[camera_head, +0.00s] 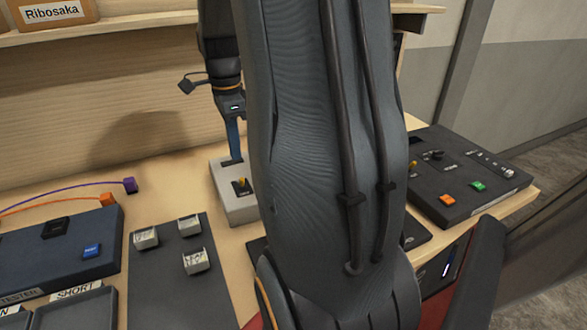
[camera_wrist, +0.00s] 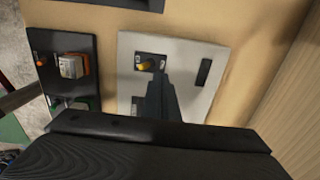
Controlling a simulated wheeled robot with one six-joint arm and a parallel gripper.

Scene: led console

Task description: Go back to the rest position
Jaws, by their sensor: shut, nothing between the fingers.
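My gripper (camera_head: 233,140) is shut and empty. In the head view it points down over the light grey box (camera_head: 236,212) with a yellow-tipped switch (camera_head: 242,184), close to the box's back part. My own arm hides much of the middle of the head view. In the wrist view the shut fingers (camera_wrist: 157,88) reach over the same light box (camera_wrist: 199,62), beside the yellow switch (camera_wrist: 146,66). I cannot tell whether the fingertips touch the box.
A dark console (camera_head: 465,178) with orange and green buttons stands at the right. A dark mat (camera_head: 172,285) carries several small light blocks. A tester box (camera_head: 60,262) with a blue button is at the left. Orange and purple cables lie behind it. A shelf holds a labelled carton (camera_head: 52,12).

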